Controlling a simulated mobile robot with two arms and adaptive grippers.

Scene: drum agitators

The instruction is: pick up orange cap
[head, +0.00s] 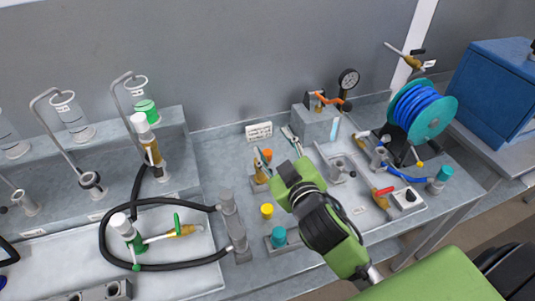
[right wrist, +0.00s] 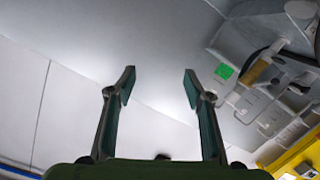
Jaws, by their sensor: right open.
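A small orange cap (head: 267,154) shows in the head view near the back of the bench. It appears to be at the top of a brass fitting (head: 260,173), though its seat is partly hidden. My right gripper (head: 273,142) is open and empty, with its two fingers spread and pointing toward the back wall. In the picture the cap lies between the fingers, close to the left one; I cannot tell the height gap. In the right wrist view the open fingers (right wrist: 158,80) have nothing between them, and the cap does not show. My left gripper is not in view.
A yellow cap (head: 267,211) and a teal cap (head: 279,236) stand in front of the gripper. A black hose (head: 104,240) loops at the left.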

